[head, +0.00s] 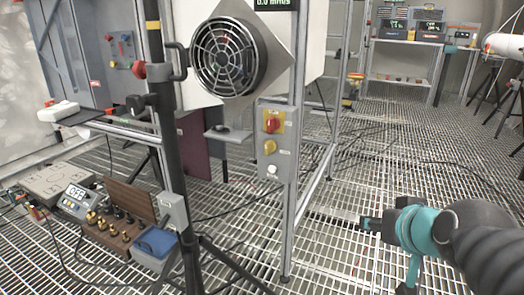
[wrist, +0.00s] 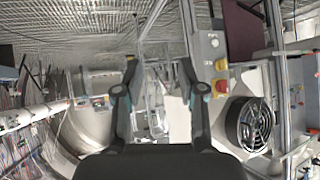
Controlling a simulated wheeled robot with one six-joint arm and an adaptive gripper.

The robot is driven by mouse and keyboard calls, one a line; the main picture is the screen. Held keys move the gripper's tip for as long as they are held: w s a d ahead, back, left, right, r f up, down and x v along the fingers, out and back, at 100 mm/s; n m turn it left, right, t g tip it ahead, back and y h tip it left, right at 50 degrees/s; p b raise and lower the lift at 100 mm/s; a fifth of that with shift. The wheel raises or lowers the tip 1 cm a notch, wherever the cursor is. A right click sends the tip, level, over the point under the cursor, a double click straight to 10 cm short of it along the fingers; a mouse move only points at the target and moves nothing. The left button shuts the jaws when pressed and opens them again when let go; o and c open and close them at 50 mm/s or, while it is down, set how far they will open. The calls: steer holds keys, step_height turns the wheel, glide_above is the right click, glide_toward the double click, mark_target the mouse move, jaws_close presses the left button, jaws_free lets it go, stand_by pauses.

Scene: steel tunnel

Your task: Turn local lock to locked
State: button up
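A grey control box (head: 277,142) is mounted on an upright metal post below the fan. It carries a red rotary knob on a yellow plate (head: 272,124), a yellow knob (head: 270,147) below it and a white round knob or button (head: 272,169) at the bottom. Their labels are too small to read, so I cannot tell which is the local lock. In the wrist view the box appears upside down, with the red knob (wrist: 221,87) right of the fingers. My gripper (head: 366,224) is to the right of and lower than the box, apart from it. Its fingers (wrist: 158,66) are spread and empty.
A round fan (head: 228,58) hangs above the box. A black stand pole (head: 165,110) is left of it. A bench with brass parts (head: 112,225) and a blue-lidded box (head: 154,243) are at lower left. Grating floor between gripper and box looks clear.

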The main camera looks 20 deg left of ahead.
mark_target(266, 147)
steer(key=w+a+r+t+y+b, duration=0.1)
steer(key=w+a+r+t, duration=0.2)
steer(key=w+a, duration=0.55)
steer(key=w+a+r+t+y+b, duration=0.1)
steer(key=w+a+r+t+b, duration=0.15)
steer(key=w+a, duration=0.65)
steer(key=s+a+f+m+t+h+b, duration=0.15)
steer(key=a+f+h, duration=0.25)
steer(key=a, duration=0.4)
steer(key=s+a+f+m+t+h, duration=0.2)
steer(key=a+f+h, duration=0.15)
steer(key=a, duration=0.45)
steer(key=shift+y, duration=0.25)
steer(key=w, duration=0.9)
steer(key=w+d+b, duration=0.1)
steer(key=w, duration=0.3)
steer(key=shift+w+f, duration=0.2)
jaws_close()
